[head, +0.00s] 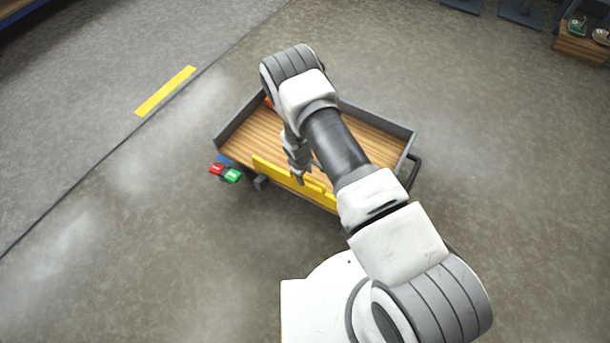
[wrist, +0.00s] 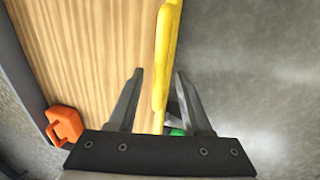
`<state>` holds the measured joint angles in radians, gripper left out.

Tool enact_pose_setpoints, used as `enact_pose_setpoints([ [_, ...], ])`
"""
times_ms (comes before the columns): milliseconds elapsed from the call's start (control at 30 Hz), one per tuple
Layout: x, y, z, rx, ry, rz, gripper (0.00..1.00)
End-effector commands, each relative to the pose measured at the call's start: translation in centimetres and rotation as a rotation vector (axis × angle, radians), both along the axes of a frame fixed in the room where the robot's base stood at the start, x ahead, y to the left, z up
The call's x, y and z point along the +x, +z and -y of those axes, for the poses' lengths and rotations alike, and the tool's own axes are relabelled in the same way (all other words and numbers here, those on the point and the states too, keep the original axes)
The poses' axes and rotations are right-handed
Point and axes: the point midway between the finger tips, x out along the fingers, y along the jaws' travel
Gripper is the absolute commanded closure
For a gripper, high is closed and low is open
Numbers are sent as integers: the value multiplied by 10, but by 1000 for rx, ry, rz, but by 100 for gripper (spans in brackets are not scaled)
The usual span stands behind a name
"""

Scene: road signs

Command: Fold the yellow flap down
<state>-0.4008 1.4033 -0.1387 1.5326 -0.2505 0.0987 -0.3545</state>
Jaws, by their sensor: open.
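The yellow flap (head: 281,174) stands up along the near side of a wooden-floored cart (head: 250,132) in the head view. In the wrist view the flap (wrist: 162,62) is seen edge-on as a narrow yellow strip. My gripper (head: 302,174) is at the flap, near its middle. In the wrist view my gripper (wrist: 158,75) is open, with one finger on the wooden-floor side of the flap and the other on the grey-floor side. Whether either finger touches the flap is unclear. My arm hides the flap's right end and part of the cart.
An orange object (wrist: 65,124) lies at the cart's edge. A black handle (head: 414,170) is on the cart's right. The floor around is mostly clear.

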Motion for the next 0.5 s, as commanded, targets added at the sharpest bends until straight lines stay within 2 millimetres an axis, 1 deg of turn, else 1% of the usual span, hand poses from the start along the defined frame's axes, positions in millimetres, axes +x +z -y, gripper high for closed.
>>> enact_pose_setpoints([
  [67,0,0,0,0,0,0,50],
  [100,0,0,0,0,0,0,52],
  [367,0,0,0,0,0,0,99],
  [500,0,1,0,0,0,0,100],
])
